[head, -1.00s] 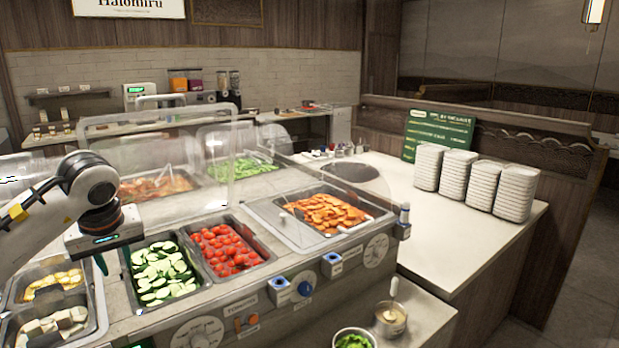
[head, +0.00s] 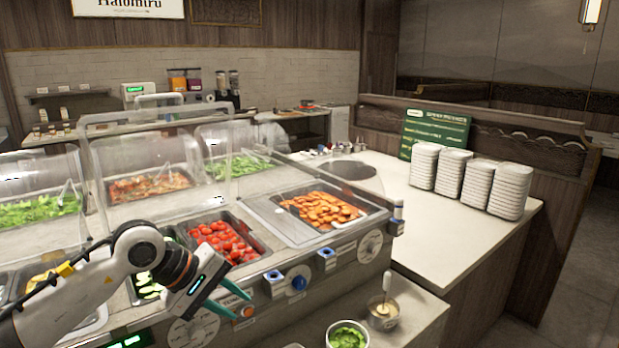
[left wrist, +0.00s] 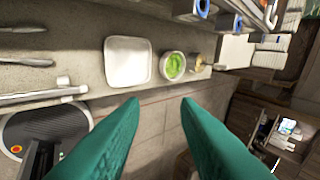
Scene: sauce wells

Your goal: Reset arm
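My left gripper (head: 218,302) hangs in front of the food counter in the head view, its green fingers pointing down and to the right. In the left wrist view its two fingers (left wrist: 158,105) stand apart with nothing between them, so it is open and empty. It is near the blue and orange knobs on the counter front and touches nothing that I can see. My right gripper is not in either view.
The counter holds tomatoes (head: 222,243) and orange pieces (head: 322,208) in trays. A bowl of greens (head: 348,336) and a sauce cup (head: 383,314) stand on the lower ledge, with a white plate (left wrist: 128,62) beside them. Plate stacks (head: 468,180) stand at right.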

